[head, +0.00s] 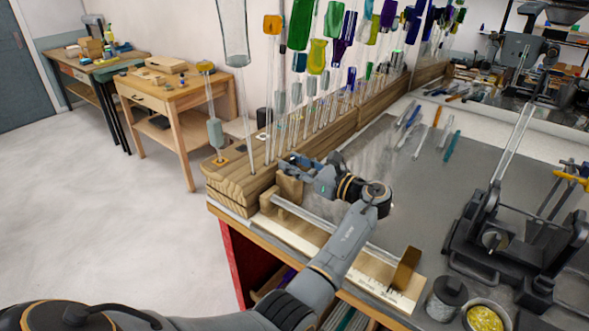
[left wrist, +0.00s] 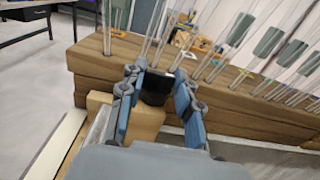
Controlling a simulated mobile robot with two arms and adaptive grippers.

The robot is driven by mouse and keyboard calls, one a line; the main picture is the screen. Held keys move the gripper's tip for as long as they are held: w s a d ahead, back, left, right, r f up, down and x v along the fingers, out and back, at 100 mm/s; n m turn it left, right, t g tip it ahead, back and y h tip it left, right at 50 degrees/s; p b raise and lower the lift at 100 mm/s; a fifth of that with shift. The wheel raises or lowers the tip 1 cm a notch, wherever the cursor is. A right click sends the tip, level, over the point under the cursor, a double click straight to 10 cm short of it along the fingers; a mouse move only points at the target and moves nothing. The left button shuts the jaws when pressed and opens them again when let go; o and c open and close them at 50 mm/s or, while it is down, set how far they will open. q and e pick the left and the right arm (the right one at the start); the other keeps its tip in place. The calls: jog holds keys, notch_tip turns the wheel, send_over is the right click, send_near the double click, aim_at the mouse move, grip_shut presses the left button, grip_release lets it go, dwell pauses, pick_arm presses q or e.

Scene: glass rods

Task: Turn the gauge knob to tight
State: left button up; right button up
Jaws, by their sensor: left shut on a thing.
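The gauge (head: 368,278) is a wooden board with a ruler scale along the bench's front edge, with a wooden block (head: 289,187) at its far end. The block also shows in the left wrist view (left wrist: 140,122). The black gauge knob (left wrist: 154,88) sits at the block, between the two blue-padded fingers of my left gripper (left wrist: 158,84). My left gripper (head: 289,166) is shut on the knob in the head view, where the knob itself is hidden. I cannot read the knob's setting. My right gripper is not in view.
A wooden rack (head: 232,185) with upright glass rods stands close beyond the gripper. A clear rod (head: 315,217) lies along the gauge, and a brown upright plate (head: 405,268) stands at its near end. A black machine (head: 515,235) stands right.

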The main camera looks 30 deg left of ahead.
pick_arm(q)
jog(key=shift+f, duration=0.1)
dwell(0.4)
jog(key=o, duration=1.2)
jog(key=shift+c, duration=0.2)
jog(key=d, duration=0.7)
jog(key=shift+s+d, duration=0.2)
jog(key=shift+d, duration=0.05)
